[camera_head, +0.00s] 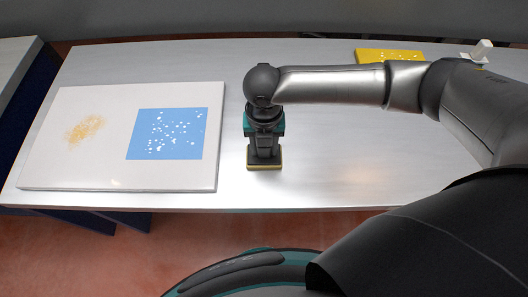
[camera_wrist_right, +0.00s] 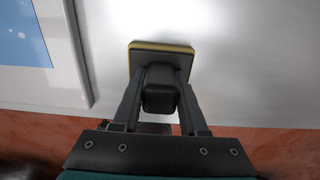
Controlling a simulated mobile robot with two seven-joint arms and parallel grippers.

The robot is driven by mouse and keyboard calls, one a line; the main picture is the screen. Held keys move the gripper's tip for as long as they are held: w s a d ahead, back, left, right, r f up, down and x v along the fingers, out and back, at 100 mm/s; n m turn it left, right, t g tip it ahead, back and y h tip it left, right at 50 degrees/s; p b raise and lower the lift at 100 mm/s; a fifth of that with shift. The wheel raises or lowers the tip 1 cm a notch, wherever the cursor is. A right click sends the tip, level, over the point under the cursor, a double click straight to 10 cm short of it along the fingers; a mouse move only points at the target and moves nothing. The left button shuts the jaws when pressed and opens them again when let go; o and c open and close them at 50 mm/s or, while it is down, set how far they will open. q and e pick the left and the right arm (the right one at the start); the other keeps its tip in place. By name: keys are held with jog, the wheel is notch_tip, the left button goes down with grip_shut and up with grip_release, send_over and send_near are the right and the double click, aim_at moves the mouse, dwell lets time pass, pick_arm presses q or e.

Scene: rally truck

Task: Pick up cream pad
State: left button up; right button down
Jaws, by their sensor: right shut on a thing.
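The cream pad (camera_head: 264,167) is a dark block with a thin yellowish-cream layer at its base and a dark grip on top. It also shows in the right wrist view (camera_wrist_right: 162,47), upright between the fingers. My right gripper (camera_head: 264,145) points down and is shut on the pad's dark grip; its fingers also flank the grip in the right wrist view (camera_wrist_right: 160,95). The pad is at the table surface or just above it; I cannot tell which. My left gripper is not in view.
A white board (camera_head: 50,165) with a blue square (camera_head: 165,148), white specks and a sandy patch (camera_head: 86,130) lies left on the grey table (camera_head: 330,180). A yellow speckled piece (camera_head: 375,54) and a white block (camera_head: 482,50) are at the back right. The table between is clear.

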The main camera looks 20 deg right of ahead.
dwell(0.4)
notch_tip(320, 180, up, 20)
jog(key=p, duration=0.4)
jog(key=c, duration=1)
grip_release()
jog(key=shift+c, duration=0.2)
grip_shut()
